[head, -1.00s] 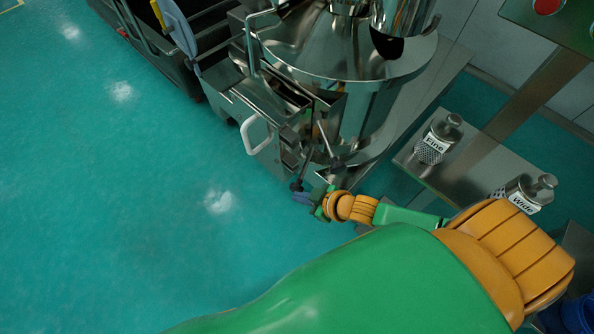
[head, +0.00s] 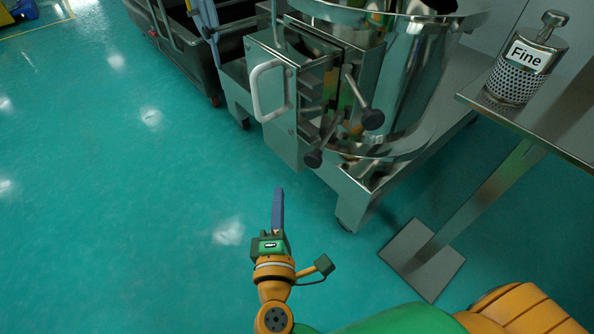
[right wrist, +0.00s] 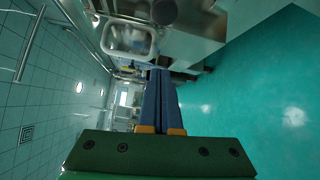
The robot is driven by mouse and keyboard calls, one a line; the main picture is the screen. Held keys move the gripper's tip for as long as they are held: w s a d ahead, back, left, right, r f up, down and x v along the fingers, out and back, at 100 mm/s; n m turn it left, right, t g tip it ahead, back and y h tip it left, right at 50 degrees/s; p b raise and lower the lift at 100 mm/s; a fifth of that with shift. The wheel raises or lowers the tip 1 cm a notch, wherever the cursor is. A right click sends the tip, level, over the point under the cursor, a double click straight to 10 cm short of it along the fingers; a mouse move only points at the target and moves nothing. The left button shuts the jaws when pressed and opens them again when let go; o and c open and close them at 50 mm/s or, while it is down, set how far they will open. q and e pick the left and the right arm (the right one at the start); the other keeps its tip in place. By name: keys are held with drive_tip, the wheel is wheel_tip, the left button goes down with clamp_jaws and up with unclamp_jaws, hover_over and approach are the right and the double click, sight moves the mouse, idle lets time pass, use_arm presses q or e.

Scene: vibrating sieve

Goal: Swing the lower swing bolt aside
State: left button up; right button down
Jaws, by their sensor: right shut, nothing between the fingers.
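Two swing bolts with black knobs show on the front of the steel sieve machine (head: 400,75). The lower-looking swing bolt (head: 327,136) slants down to the left and ends in a knob (head: 313,158). The other bolt (head: 357,94) slants down to the right, its knob (head: 372,119) higher up. My right gripper (head: 279,191) is below and left of both bolts, apart from them, with its blue fingers pointing up the picture. In the right wrist view its fingers (right wrist: 160,72) are together and empty. My left gripper is out of view.
A white handle (head: 270,91) sticks out of the machine's box left of the bolts. A dark cart (head: 190,45) stands at the back.

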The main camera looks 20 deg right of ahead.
drive_tip(key=w+d, duration=0.6)
drive_tip(key=w, duration=0.1)
drive_tip(key=shift+d, duration=0.15)
idle(0.3)
drive_tip(key=shift+p, duration=0.3)
